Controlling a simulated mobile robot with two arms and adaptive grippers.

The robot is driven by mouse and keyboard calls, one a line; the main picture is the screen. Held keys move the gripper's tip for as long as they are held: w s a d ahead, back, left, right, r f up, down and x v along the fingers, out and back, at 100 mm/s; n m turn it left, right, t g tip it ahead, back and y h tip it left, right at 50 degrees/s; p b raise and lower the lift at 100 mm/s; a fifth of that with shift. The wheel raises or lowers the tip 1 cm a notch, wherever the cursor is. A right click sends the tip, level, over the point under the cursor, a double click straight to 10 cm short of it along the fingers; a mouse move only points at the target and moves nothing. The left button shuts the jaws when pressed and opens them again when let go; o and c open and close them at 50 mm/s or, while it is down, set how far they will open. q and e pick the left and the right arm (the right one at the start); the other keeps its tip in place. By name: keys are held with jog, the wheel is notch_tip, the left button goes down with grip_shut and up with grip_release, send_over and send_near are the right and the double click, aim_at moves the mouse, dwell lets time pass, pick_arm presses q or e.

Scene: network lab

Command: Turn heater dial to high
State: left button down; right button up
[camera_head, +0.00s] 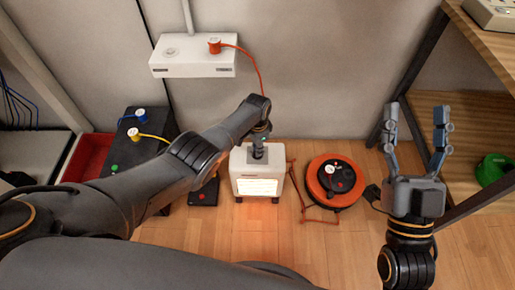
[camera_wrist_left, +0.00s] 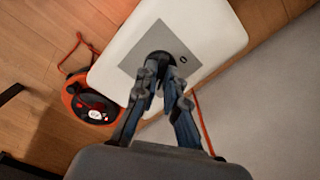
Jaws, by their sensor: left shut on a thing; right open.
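The white heater (camera_head: 257,178) stands on the wooden floor near the wall, with a glowing front panel and an orange glow on the floor before it. In the left wrist view its white top (camera_wrist_left: 210,25) carries a grey plate with a black dial (camera_wrist_left: 160,60). My left gripper (camera_head: 258,148) points down onto the heater's top and is shut on the dial; in the left wrist view the fingers (camera_wrist_left: 163,75) close around it and partly hide it. The dial's setting cannot be read. My right gripper (camera_head: 416,130) is open and empty, raised at the right.
An orange cable reel (camera_head: 318,185) lies on the floor right of the heater. A white wall box (camera_head: 192,65) has an orange plug with a cable. A black box (camera_head: 135,130) and a red bin (camera_head: 88,155) are at left, wooden shelves (camera_head: 470,60) at right.

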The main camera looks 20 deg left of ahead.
pick_arm(q)
jog(key=c, duration=1.4)
grip_release()
jog(key=shift+w+r, duration=0.1)
jog(key=shift+r, duration=0.5)
notch_tip(320, 180, up, 11)
jog(key=shift+f, duration=0.1)
jog(key=shift+f, duration=0.1)
